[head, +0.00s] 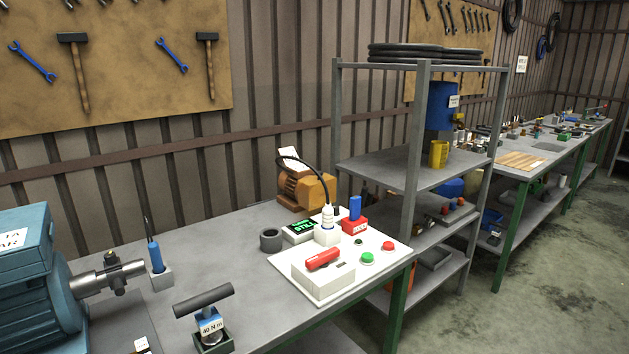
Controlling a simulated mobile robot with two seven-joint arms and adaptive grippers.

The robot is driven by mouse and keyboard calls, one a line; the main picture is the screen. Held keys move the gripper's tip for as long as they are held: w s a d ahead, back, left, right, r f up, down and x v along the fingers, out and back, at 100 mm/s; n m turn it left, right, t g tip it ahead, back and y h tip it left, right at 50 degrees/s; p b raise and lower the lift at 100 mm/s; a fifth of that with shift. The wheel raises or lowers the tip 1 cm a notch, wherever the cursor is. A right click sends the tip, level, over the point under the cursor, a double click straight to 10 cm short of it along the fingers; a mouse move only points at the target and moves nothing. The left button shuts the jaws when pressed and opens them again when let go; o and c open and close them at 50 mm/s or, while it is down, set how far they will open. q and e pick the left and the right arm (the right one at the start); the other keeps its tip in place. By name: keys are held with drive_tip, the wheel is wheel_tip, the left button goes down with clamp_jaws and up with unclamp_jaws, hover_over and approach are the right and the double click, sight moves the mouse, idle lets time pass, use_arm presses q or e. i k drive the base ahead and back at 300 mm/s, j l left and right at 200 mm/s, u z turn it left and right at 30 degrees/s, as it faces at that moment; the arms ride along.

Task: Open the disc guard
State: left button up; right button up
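Neither of my grippers is in the head view. I cannot make out a part that is clearly the disc guard. A blue machine (38,290) with a partly cut-off label stands at the left edge, and a grey metal shaft (98,279) with a dark clamp-like fitting sticks out from it to the right. A white board (383,262) lies at the bench's right end. It carries a white box with a red handle (323,259) lying on top, green and red buttons, a small display (299,230) with green characters and a white plug-like part (327,222) with a black cable.
A blue-handled tool (155,256) stands upright in a grey block. A T-handled tool (204,300) labelled 40 N m stands in a green holder near the front. A dark ring (271,240) and an orange motor (306,190) sit farther back. Bare grey bench (215,258) lies between. Shelves (392,168) stand beyond.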

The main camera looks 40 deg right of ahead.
sight(304, 202)
drive_tip(key=l, duration=1.1)
drive_tip(key=k+l+u, duration=0.1)
drive_tip(key=l, duration=2.1)
